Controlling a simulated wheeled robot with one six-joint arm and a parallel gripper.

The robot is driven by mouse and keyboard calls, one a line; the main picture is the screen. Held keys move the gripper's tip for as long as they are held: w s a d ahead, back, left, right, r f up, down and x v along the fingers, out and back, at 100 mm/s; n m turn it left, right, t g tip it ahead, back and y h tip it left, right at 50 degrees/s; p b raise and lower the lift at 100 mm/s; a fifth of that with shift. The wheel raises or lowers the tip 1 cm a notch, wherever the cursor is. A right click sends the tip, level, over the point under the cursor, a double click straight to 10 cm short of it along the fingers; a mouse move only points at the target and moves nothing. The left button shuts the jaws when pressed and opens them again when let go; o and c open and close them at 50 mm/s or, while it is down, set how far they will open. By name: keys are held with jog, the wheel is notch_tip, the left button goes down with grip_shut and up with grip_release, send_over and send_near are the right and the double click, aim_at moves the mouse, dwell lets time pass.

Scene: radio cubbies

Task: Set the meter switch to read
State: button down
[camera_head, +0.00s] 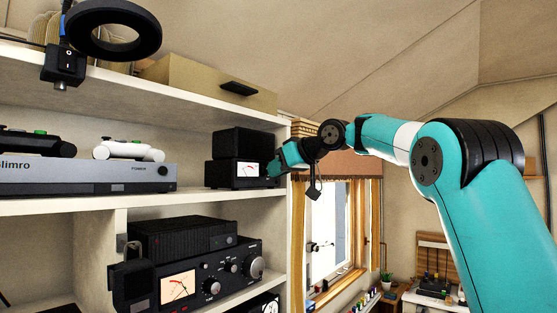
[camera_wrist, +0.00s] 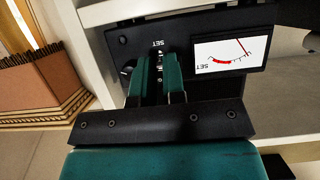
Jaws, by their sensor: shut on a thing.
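The meter (camera_head: 222,175) is a small black box with a white dial on the upper shelf's right end. In the wrist view its front panel (camera_wrist: 195,28) appears upside down, with a lit dial (camera_wrist: 230,54) reading SET and a red arc. A small metallic switch (camera_wrist: 160,58) sits beside a SET label on the panel. My gripper (camera_wrist: 159,62) has its two teal fingers on either side of this switch, shut on it. The fingers hide most of the switch, so its exact position is unclear. In the head view, my gripper (camera_head: 276,168) reaches the meter's right front.
A black box (camera_head: 238,142) sits on the meter. A grey console (camera_head: 90,178) and a white controller (camera_head: 128,151) stand to its left. A larger black radio (camera_head: 225,270) is on the shelf below. The white shelf's upright (camera_head: 279,215) is close to my gripper.

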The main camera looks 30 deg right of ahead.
jog(key=shift+r+g, duration=0.15)
jog(key=shift+g, duration=0.35)
jog(key=c, duration=1.5)
grip_release()
jog(key=shift+w, duration=0.1)
jog(key=v, duration=1.2)
jog(key=shift+a, duration=0.15)
